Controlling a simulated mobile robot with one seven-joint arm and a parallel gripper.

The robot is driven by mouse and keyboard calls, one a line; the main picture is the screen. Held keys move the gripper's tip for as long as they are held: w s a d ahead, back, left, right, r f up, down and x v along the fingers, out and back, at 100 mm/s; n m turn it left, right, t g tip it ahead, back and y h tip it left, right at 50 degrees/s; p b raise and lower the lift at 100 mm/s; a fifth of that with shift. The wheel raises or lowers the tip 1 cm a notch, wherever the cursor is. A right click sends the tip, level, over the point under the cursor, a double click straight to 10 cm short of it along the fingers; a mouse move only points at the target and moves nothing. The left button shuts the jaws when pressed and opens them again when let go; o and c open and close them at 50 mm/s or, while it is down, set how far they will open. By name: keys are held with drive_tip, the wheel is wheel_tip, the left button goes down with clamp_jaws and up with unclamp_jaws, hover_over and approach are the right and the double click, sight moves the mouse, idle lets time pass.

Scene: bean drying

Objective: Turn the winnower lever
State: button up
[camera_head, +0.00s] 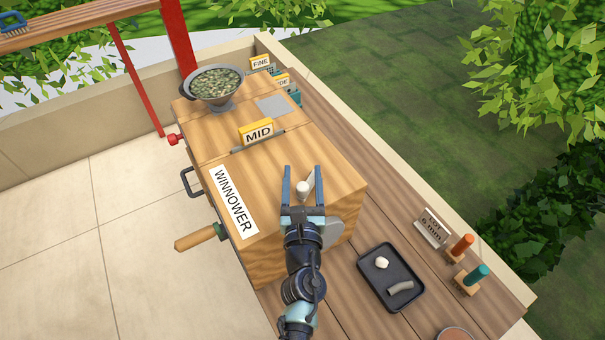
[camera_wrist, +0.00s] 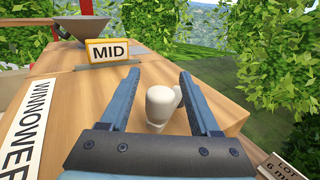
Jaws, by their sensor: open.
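The winnower (camera_head: 290,150) is a wooden box with a white WINNOWER label (camera_head: 233,200); its top also shows in the wrist view (camera_wrist: 75,100). A white rounded knob (camera_head: 303,188), apparently the lever's end, stands on its near top; in the wrist view the knob (camera_wrist: 160,103) has a pale piece right behind it. My gripper (camera_head: 302,172) is open, with its two blue fingers on either side of the knob. In the wrist view the fingers (camera_wrist: 160,74) show gaps to the knob on both sides. The knob's base is partly hidden.
A yellow MID sign (camera_head: 257,131) and a hopper of beans (camera_head: 216,86) stand farther back on the winnower. A wooden-handled crank (camera_head: 197,239) sticks out left.

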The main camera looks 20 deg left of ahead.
drive_tip(key=shift+w, duration=0.15)
clamp_jaws()
idle(1.4)
